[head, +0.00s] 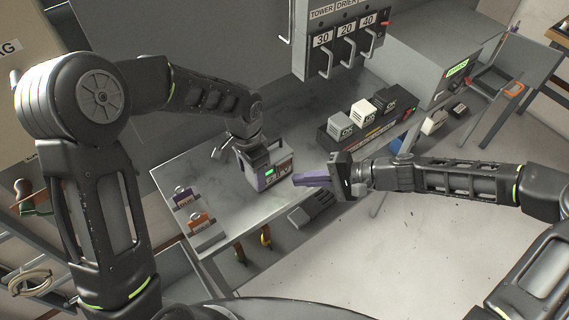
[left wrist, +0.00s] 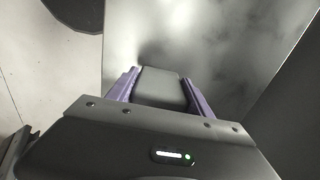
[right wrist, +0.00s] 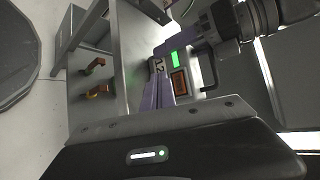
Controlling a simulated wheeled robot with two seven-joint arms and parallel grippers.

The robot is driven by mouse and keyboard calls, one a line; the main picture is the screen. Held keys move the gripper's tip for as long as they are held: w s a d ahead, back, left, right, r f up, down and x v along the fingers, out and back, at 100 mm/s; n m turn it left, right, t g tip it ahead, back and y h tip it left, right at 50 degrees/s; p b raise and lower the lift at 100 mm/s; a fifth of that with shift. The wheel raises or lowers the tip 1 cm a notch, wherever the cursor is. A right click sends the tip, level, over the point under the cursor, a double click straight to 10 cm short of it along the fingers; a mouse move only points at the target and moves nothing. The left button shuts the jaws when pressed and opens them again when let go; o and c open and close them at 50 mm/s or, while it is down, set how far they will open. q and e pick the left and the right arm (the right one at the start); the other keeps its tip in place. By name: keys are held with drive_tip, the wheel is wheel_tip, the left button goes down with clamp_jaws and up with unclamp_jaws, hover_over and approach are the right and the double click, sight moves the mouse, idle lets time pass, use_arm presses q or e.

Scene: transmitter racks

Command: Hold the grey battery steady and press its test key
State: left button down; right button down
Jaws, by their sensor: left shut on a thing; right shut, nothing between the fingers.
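The grey battery (head: 283,174) stands on the metal bench. In the left wrist view its grey top (left wrist: 160,88) lies between my two purple left fingers. My left gripper (head: 252,170) is shut on it from above. I cannot make out the test key, which may be hidden behind the fingers.
Two tagged padlock-like items (head: 200,220) lie at the bench's left front. A dark tray (head: 345,145) with white, grey and black blocks stands at the back right. A switch box (head: 340,40) with several levers hangs above. The bench between is clear.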

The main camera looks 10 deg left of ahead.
drive_tip(key=shift+s+d, duration=0.95)
use_arm(q)
drive_tip(key=shift+c, duration=1.8)
unclamp_jaws()
wheel_tip(320, 180, up, 12)
drive_tip(key=shift+r, duration=0.1)
